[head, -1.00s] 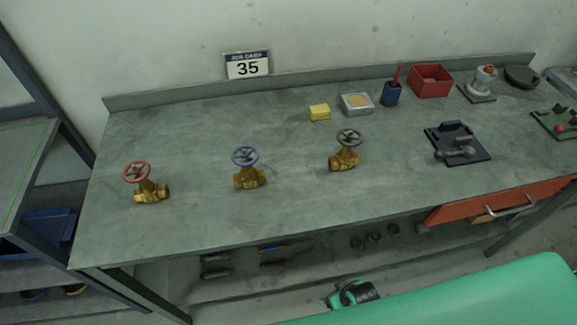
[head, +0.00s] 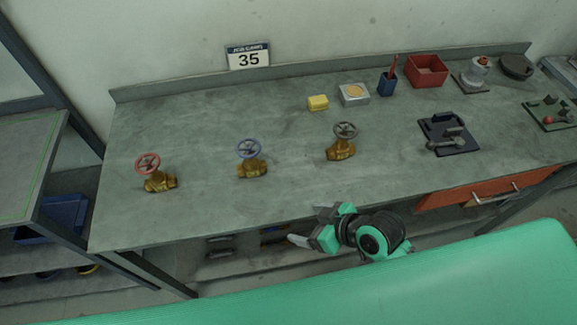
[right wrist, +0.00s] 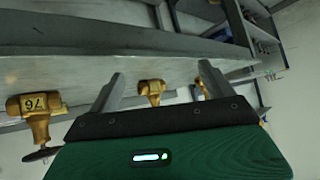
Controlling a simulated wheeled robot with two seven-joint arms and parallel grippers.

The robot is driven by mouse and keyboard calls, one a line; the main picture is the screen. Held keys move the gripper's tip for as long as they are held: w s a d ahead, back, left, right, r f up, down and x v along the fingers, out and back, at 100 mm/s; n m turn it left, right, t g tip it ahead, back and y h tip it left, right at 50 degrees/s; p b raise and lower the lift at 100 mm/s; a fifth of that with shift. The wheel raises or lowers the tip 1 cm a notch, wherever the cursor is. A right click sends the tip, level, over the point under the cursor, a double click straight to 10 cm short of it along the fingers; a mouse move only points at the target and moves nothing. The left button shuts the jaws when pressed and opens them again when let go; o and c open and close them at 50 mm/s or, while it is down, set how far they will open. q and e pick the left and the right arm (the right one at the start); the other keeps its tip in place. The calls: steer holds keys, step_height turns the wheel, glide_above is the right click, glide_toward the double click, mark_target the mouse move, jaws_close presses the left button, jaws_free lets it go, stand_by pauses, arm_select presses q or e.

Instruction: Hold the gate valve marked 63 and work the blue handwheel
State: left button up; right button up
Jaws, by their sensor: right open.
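The valve with the blue handwheel (head: 248,150) stands upright on the bench, its brass body (head: 252,171) below. No number can be read on it in the head view. In the right wrist view, which looks upside down, the middle brass body (right wrist: 151,88) seems to be this valve, seen beyond and between my fingers. My right gripper (head: 306,226) is open and empty at the bench's front edge, right of and nearer than the blue-wheeled valve. Its fingers also show in the right wrist view (right wrist: 160,90). My left gripper is not in view.
A red-wheeled valve (head: 156,182) stands left and a grey-wheeled valve (head: 342,149) right. The nearest valve (right wrist: 38,106) in the wrist view bears a mark like 76. A yellow block (head: 318,103) and dark fixture (head: 448,134) lie farther right.

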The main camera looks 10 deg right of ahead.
mark_target(245, 145)
steer(key=w+a+r+n+t+y, duration=0.1)
steer(key=w+a+r+y, duration=0.1)
steer(key=w+a+r+n+t+y, duration=0.1)
steer(key=w+a+r+y, duration=0.1)
steer(key=w+a+y, duration=0.1)
steer(key=shift+w+r+n, duration=0.3)
steer(key=shift+r+n, duration=0.05)
steer(key=shift+n, duration=0.05)
steer(key=w+d+r+m+t, duration=0.2)
steer(key=w+t, duration=0.2)
steer(key=w, duration=0.2)
steer(key=shift+y, duration=0.4)
steer(key=p+x, duration=0.5)
steer(key=x, duration=0.7)
steer(key=shift+w+a+r, duration=0.1)
steer(key=shift+a, duration=0.15)
steer(key=shift+w+a, duration=0.35)
steer(key=shift+w, duration=0.05)
steer(key=c, duration=1.4)
